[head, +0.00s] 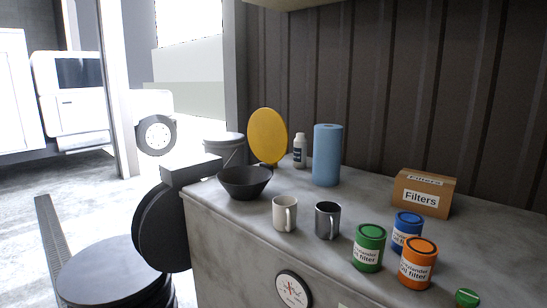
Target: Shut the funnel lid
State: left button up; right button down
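A black, bowl-shaped funnel (244,184) stands at the far left end of the grey counter. Its top faces up and looks open. A round yellow lid (268,136) stands nearly upright just behind the funnel, at its back right rim. The hinge between them is too small to make out. Neither of my grippers can be made out in the head view, and nothing is seen touching the lid or the funnel.
On the counter (225,222) stand a white mug (285,214), a dark mug (327,221), a blue roll (327,155), a white bottle (300,151), a Filters box (423,193) and several cans, including a green one (369,248). Dark round shapes are left of the counter.

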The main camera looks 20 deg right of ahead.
aim_at(268, 132)
jog(key=i+j+z, duration=0.1)
jog(key=i+j, duration=0.6)
jog(key=i, duration=0.15)
